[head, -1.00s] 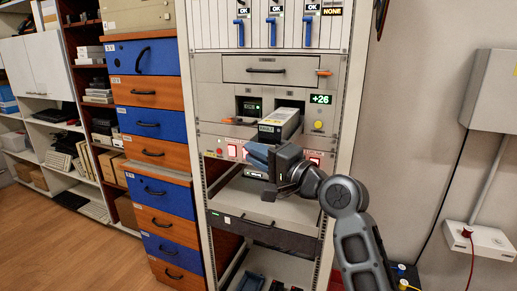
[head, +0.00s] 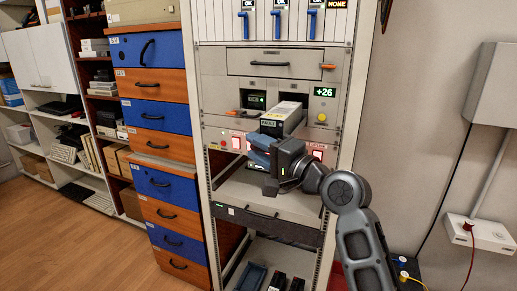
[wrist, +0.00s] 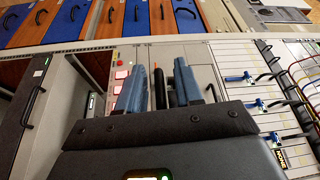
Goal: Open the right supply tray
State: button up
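The right supply tray (head: 288,118) is a narrow grey unit that juts out of its bay in the rack, with a dark label on its front. My gripper (head: 259,150) is just below and in front of it, with blue fingers. In the wrist view, the fingers of my gripper (wrist: 161,88) stand apart. A black bar (wrist: 160,90) shows between them, with a gap on each side; whether it is the tray's handle I cannot tell. The tray's lower front is partly hidden by my gripper.
The left bay (head: 253,101) has a small green display. A +26 display (head: 324,92) and a yellow button (head: 321,117) are to the right. Below, a grey shelf (head: 285,203) and a black unit (head: 265,224) stick out. Blue and orange drawers (head: 150,115) stand left.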

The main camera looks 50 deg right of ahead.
jog(key=shift+s+f, duration=0.2)
jog(key=shift+s, duration=0.3)
jog(key=s+b, duration=0.1)
jog(key=s, duration=0.5)
jog(key=shift+s+a+b, duration=0.15)
jog(key=shift+s+b, duration=0.2)
jog(key=shift+s, duration=0.05)
jog(key=shift+f, duration=0.2)
jog(key=s+a+f+n+g+h, duration=0.1)
jog(key=s+a+f+n+g, duration=0.15)
jog(key=s+a+f, duration=0.45)
jog(key=s+a+f+n+g+h, duration=0.1)
jog(key=s+a+f+n, duration=0.25)
jog(key=f, duration=0.55)
jog(key=s+a+n+y, duration=0.1)
jog(key=s+a+n, duration=0.3)
jog(key=s, duration=0.5)
jog(key=s+a+f+n+y, duration=0.1)
jog(key=s+a+n, duration=0.3)
jog(key=s, duration=0.6)
jog(key=n, duration=0.2)
jog(key=shift+s+a+f+n+y, duration=0.15)
jog(key=shift+a+f+n+y, duration=0.15)
jog(key=shift+n, duration=0.1)
